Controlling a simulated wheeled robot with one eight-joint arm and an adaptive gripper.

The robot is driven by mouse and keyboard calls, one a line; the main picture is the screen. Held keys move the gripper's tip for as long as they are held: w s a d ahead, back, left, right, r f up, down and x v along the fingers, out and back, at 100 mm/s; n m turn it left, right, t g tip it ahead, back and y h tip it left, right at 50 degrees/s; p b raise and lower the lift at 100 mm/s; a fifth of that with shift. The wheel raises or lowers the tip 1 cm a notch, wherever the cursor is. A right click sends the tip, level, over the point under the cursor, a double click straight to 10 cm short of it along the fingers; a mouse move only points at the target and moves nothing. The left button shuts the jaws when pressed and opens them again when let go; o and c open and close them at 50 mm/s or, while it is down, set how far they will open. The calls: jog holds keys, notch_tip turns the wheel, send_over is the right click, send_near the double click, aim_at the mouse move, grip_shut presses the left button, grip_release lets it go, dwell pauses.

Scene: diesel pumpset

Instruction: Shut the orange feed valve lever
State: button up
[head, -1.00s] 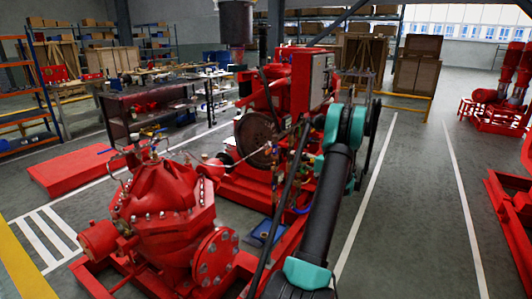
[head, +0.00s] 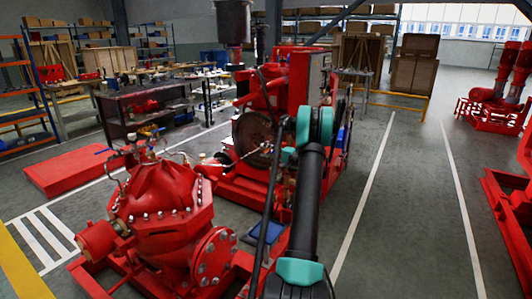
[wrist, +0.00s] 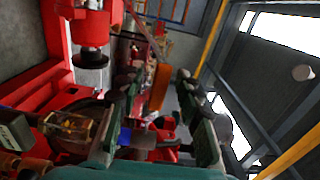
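The orange lever (wrist: 159,87) shows in the wrist view as an upright orange piece near the middle of the picture. My gripper (wrist: 158,80) is open, with one dark green-padded finger left of the lever and the other right of it. The lever appears in the gap between the fingers, and I see no finger closed on it. How deep it sits between them I cannot tell. In the head view my own arm covers the gripper, and I cannot make out the lever.
The red diesel pumpset (head: 265,115) stands beyond my arm, with a red pump (head: 165,205) in front at left. In the wrist view red machine parts (wrist: 75,30) and a glass bowl (wrist: 72,125) lie close on the left. Open floor (head: 400,210) is at right.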

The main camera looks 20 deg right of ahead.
grip_shut()
dwell(0.4)
jog(key=shift+r, duration=0.1)
notch_tip(320, 180, up, 2)
jog(key=m, duration=0.3)
jog(key=shift+w+d+m, duration=0.15)
jog(key=shift+m, duration=0.25)
jog(key=m, duration=0.1)
jog(key=r+m, duration=0.1)
jog(key=m, duration=0.1)
jog(key=d+r+m, duration=0.1)
jog(key=shift+w+d+r+m, duration=0.1)
jog(key=shift+w+r+m, duration=0.05)
jog(key=shift+w+m, duration=0.2)
jog(key=m, duration=0.1)
jog(key=w+d+r+m, duration=0.1)
jog(key=m, duration=0.2)
jog(key=shift+w+d+r, duration=0.2)
jog(key=shift+d+r, duration=0.05)
jog(key=shift+d, duration=0.05)
jog(key=shift+w+d+r+m, duration=0.1)
jog(key=shift+w+d+m, duration=0.2)
jog(key=shift+m, duration=0.55)
jog(key=shift+w+d+r+m, duration=0.1)
jog(key=shift+w+d+m, duration=0.25)
jog(key=shift+m, duration=0.5)
jog(key=shift+w+d+r+m, duration=0.15)
jog(key=shift+d+m, duration=0.25)
jog(key=shift+m, duration=0.45)
